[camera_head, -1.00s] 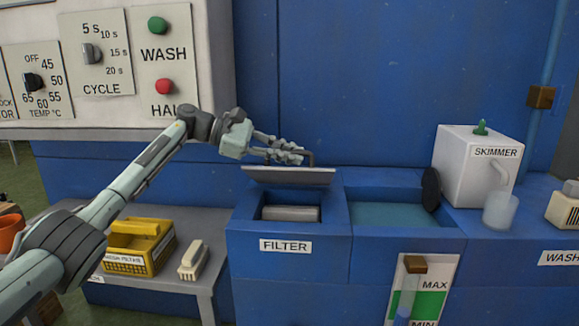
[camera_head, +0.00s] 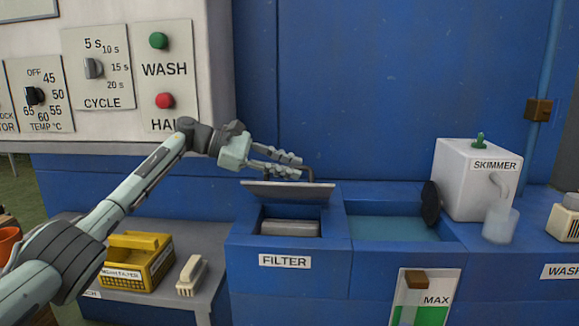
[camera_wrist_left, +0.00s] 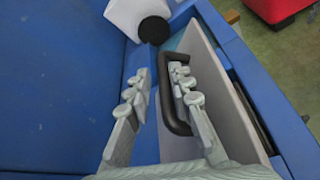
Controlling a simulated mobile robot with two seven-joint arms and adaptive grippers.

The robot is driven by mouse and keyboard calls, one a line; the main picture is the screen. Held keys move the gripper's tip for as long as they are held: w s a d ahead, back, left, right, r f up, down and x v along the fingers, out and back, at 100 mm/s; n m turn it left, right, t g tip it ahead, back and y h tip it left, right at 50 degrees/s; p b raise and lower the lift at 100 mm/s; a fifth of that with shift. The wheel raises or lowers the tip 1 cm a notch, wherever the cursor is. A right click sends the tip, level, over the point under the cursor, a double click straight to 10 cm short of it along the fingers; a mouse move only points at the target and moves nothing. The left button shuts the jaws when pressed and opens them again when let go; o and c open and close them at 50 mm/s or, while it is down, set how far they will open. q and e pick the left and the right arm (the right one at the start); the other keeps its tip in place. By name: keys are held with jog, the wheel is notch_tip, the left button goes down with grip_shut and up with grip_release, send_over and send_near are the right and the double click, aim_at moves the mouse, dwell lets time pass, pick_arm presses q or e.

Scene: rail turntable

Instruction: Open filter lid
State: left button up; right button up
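The grey filter lid (camera_head: 288,192) is raised and tilted up at the back of the blue filter box (camera_head: 340,232). A grey block (camera_head: 290,228) shows in the opening below it. The lid's black handle (camera_head: 309,169) rises from its far side; it also shows in the left wrist view (camera_wrist_left: 174,112). My left gripper (camera_head: 301,166) is at the handle with its fingers apart. In the left wrist view the handle lies between the fingers, close to the right one, and a gap separates it from the left one. My right gripper is in no view.
Right of the filter box is an open water tank (camera_head: 395,228) with a black disc (camera_head: 431,203) and the white skimmer (camera_head: 475,182). A yellow basket (camera_head: 135,262) and a brush (camera_head: 190,275) sit on a low bench at left. The control panel (camera_head: 100,70) hangs above.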

pick_arm(q)
jog(key=v, duration=1.1)
jog(key=shift+a+r, duration=0.15)
jog(key=shift+a, duration=0.2)
